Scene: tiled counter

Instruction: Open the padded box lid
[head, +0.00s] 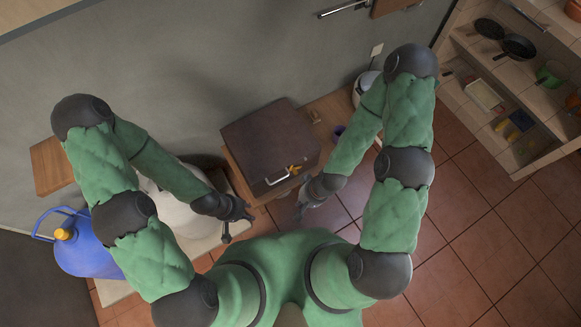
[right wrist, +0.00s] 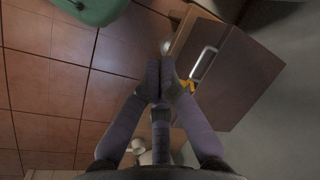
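The dark brown box (head: 268,140) has its lid shut and stands on a wooden surface against the wall. A pale metal handle (head: 277,181) is on its near side. In the right wrist view the box (right wrist: 238,75) and its handle (right wrist: 203,62) lie right of my fingers. My left gripper (head: 238,226) is left of and nearer than the box, its fingers apart and empty. My right gripper (head: 301,210) is near the box's front right corner, apart from the handle. In the right wrist view my right gripper (right wrist: 161,75) has its fingertips together, with nothing visible between them.
A small yellow item (head: 294,169) sits by the handle. A blue jug (head: 85,245) and a white rounded object (head: 175,212) are on the left. A dark purple cup (head: 339,131) is right of the box. Shelves with pans (head: 518,47) stand far right; tiled floor is clear between.

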